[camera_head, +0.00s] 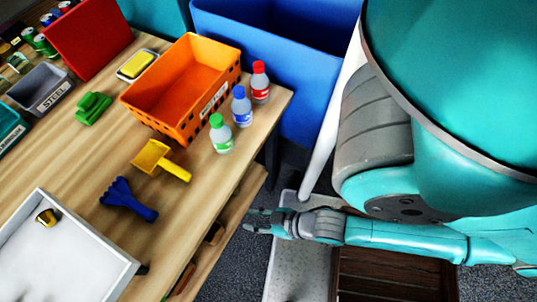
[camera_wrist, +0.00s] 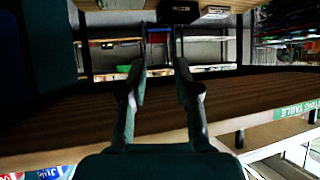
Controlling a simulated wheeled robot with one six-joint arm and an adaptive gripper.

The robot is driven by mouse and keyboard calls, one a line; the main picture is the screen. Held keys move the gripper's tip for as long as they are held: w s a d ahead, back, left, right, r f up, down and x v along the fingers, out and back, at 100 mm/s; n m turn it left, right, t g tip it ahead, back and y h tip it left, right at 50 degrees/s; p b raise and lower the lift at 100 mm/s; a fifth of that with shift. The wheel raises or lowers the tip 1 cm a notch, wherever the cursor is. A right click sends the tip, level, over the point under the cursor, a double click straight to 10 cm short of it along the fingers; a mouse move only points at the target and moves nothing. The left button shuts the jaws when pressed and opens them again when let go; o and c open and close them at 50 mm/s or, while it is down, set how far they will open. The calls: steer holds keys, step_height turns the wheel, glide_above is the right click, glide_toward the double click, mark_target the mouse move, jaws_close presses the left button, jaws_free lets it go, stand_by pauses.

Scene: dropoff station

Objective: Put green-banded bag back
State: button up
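No green-banded bag can be made out in either view. My gripper (camera_head: 262,221) is just off the right edge of the wooden table (camera_head: 75,170) in the head view, pointing left towards the lower shelf (camera_head: 222,243). In the wrist view my gripper (camera_wrist: 160,65) has its two fingers apart, with a clear gap and nothing seen between them. A dark box-like object (camera_wrist: 178,12) shows at the top there. The wrist view is dim, and much of the shelf is hidden in the head view.
A blue bin (camera_head: 290,50) stands behind. Small dark items lie on the lower shelf.

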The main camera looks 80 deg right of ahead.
steer(key=s+r+n+t, duration=0.1)
steer(key=s+r+t, duration=0.2)
steer(key=r, duration=1.1)
steer(key=shift+s+a+r, duration=0.25)
steer(key=shift+s+a, duration=0.05)
steer(key=shift+s, duration=0.25)
